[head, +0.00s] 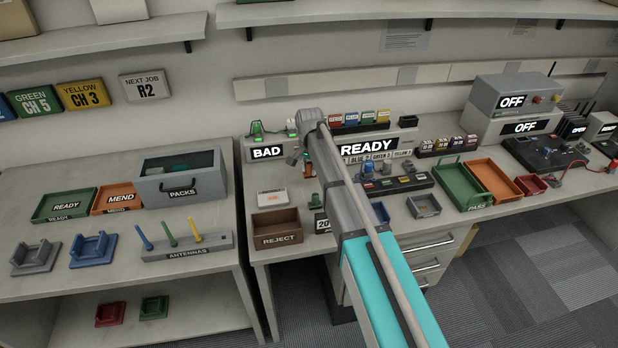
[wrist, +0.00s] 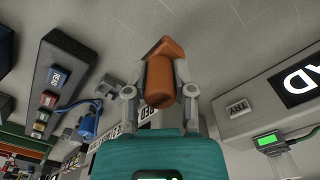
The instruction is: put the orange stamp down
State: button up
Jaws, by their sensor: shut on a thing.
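The orange stamp (wrist: 160,76) is between the fingers of my gripper (wrist: 160,88), which is shut on it. In the wrist view its wider, angled end points up the picture, over a bare grey surface. In the head view a small part of the orange stamp (head: 307,150) shows beside my gripper (head: 303,158), in front of the BAD and READY signs. My arm hides part of the bench there. I cannot tell whether the stamp touches the surface.
A green upright piece (head: 313,200) and a pale pad-like block (head: 272,198) stand near the brown REJECT bin (head: 276,239). The BAD sign (head: 267,152) is behind. A dark rack of small labelled blocks (head: 405,183) lies right of my arm. Bare bench (head: 262,178) shows left of my gripper.

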aim_at(309, 175)
jog(key=shift+f, duration=0.1)
jog(key=shift+w+a+f+b, duration=0.1)
jog(key=shift+w+f+b, duration=0.25)
jog(key=shift+f+b, duration=1.55)
jog(key=shift+b, duration=0.15)
jog(key=shift+f, duration=0.1)
jog(key=o, duration=0.9)
notch_tip(309, 175, up, 12)
jog(key=p, duration=1.2)
